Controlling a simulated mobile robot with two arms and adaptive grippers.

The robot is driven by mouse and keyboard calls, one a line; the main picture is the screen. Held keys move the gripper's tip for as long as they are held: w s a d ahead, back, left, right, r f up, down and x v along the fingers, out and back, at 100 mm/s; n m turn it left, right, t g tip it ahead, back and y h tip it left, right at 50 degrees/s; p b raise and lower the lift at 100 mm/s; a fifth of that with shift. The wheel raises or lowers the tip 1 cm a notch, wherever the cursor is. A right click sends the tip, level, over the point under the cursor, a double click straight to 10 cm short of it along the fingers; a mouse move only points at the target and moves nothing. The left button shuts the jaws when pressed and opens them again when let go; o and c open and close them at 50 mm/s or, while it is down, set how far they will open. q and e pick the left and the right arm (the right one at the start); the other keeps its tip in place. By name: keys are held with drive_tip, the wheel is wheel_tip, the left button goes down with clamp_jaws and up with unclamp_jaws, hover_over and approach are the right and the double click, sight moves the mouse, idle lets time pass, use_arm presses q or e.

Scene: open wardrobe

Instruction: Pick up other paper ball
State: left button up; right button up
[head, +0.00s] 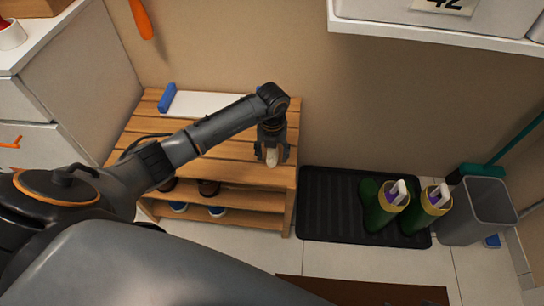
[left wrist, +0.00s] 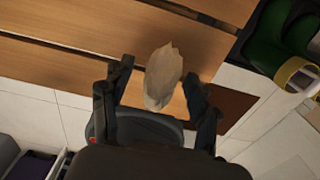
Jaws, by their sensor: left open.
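A crumpled beige paper ball (head: 272,157) lies at the right end of the slatted wooden shoe bench (head: 225,172). The paper ball also shows in the left wrist view (left wrist: 163,72), between my fingers and reaching past their tips. My left gripper (head: 272,153) points down over the bench and is open around the ball, with a gap beside the ball on the left finger's side. In the left wrist view the left gripper (left wrist: 160,82) has its two fingers spread apart. I cannot tell whether a finger touches the ball. My right gripper is not in view.
A white board with a blue edge (head: 205,104) lies at the bench's back. Shoes (head: 208,188) sit on its lower shelves. Right of it, a black mat (head: 325,205) holds green boots (head: 383,215) beside a grey bin (head: 478,212). A white shelf (head: 440,32) overhangs at the upper right.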

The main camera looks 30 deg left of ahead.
use_arm(q)
drive_tip(key=c, duration=0.9)
drive_tip(key=shift+c, duration=0.3)
